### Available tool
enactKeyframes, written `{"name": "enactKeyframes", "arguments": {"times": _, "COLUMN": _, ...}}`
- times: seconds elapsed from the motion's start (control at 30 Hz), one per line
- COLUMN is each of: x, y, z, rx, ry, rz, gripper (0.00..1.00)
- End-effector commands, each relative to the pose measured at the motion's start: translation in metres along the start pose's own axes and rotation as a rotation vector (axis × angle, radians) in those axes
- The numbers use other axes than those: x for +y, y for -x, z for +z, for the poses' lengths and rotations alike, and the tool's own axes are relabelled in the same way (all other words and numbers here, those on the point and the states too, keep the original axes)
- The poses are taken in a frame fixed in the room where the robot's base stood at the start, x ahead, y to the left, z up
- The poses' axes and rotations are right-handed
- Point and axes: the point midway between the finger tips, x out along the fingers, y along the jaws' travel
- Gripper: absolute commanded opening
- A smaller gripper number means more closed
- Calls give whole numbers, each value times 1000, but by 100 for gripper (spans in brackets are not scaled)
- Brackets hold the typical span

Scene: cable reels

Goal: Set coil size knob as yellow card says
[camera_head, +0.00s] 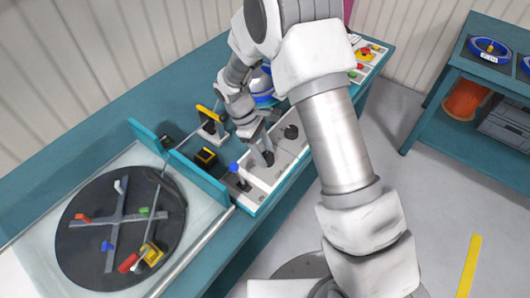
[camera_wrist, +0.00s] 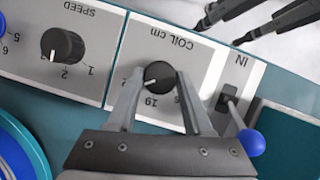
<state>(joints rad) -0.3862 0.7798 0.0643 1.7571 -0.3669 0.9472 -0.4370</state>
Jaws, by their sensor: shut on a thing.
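The coil size knob (camera_wrist: 159,73) is black and round, on a white panel marked "COIL cm", which appears upside down in the wrist view. My gripper (camera_wrist: 158,78) has a finger on each side of the knob and is shut on it. The knob's white mark points to the lower left in that view. In the head view my gripper (camera_head: 264,153) reaches down onto the knob (camera_head: 267,159).
A speed knob (camera_wrist: 63,45) sits beside the coil panel. On its other side is the "IN" lever with a blue ball (camera_wrist: 251,142). A black turntable (camera_head: 75,235) with coloured pegs is at left. A shelf table (camera_head: 490,80) stands at right.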

Motion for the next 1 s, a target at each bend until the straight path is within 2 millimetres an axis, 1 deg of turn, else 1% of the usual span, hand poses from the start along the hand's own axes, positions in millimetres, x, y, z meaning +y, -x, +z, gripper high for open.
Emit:
{"name": "enactKeyframes", "arguments": {"times": 0.3, "x": 1, "y": 0, "z": 0, "rx": 1, "ry": -97, "rz": -40, "gripper": 0}}
{"name": "enactKeyframes", "arguments": {"times": 0.8, "x": 1, "y": 1, "z": 0, "rx": 1, "ry": -112, "rz": -45, "gripper": 0}}
{"name": "enactKeyframes", "arguments": {"times": 0.83, "x": 1, "y": 1, "z": 0, "rx": 1, "ry": -111, "rz": -45, "gripper": 56}}
{"name": "enactKeyframes", "arguments": {"times": 0.97, "x": 1, "y": 0, "z": 0, "rx": 1, "ry": -111, "rz": -45, "gripper": 80}}
{"name": "enactKeyframes", "arguments": {"times": 1.0, "x": 1, "y": 0, "z": 0, "rx": 1, "ry": -111, "rz": -45, "gripper": 81}}
